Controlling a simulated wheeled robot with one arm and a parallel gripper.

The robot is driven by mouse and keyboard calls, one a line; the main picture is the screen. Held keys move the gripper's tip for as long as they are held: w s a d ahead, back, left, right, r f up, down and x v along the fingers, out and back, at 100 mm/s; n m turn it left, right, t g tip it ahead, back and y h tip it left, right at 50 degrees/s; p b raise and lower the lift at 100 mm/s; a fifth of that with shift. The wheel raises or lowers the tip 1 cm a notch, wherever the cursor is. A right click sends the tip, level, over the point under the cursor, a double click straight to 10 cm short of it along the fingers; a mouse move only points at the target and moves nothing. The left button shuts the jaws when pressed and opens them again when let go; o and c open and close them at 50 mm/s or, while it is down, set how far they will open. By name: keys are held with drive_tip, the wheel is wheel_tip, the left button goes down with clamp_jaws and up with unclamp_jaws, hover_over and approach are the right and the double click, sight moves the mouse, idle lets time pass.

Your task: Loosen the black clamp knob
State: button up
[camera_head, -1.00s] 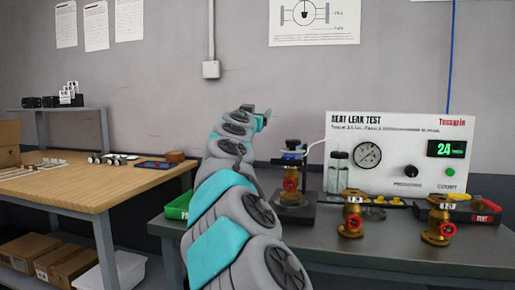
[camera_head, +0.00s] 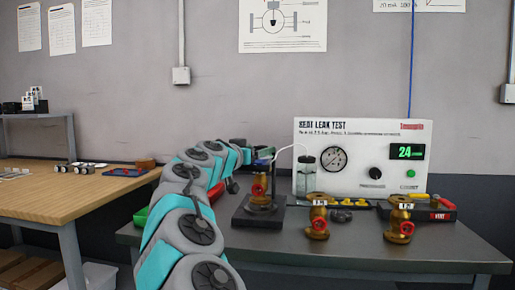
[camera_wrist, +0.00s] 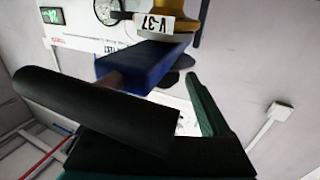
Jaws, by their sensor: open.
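The valve with a red handwheel (camera_head: 258,190) stands in the clamp fixture on a dark base (camera_head: 258,218). The black clamp knob (camera_head: 265,151) shows at the fixture's top, above a small blue part. My gripper (camera_head: 243,146) is open, high up just left of the knob; contact cannot be told. In the wrist view, upside down, a blue clamp bar (camera_wrist: 145,66) lies beyond my fingers, with a brass body tagged V-37 (camera_wrist: 155,25) above it. Dark rounded shapes (camera_wrist: 181,62) beside the bar may be the knob, partly hidden. Nothing is held.
The seat leak test panel (camera_head: 350,190) stands behind, with a gauge and a glass jar (camera_head: 305,177). Two brass valves (camera_head: 318,215) (camera_head: 399,222) stand to the right on the grey bench (camera_head: 380,252). A wooden table (camera_head: 60,195) is left.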

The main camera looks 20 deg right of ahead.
drive_tip(key=shift+w+d, duration=0.2)
drive_tip(key=shift+d, duration=0.05)
drive_tip(key=shift+c, duration=0.3)
clamp_jaws()
drive_tip(key=shift+f+b, duration=0.1)
drive_tip(key=shift+b, duration=0.3)
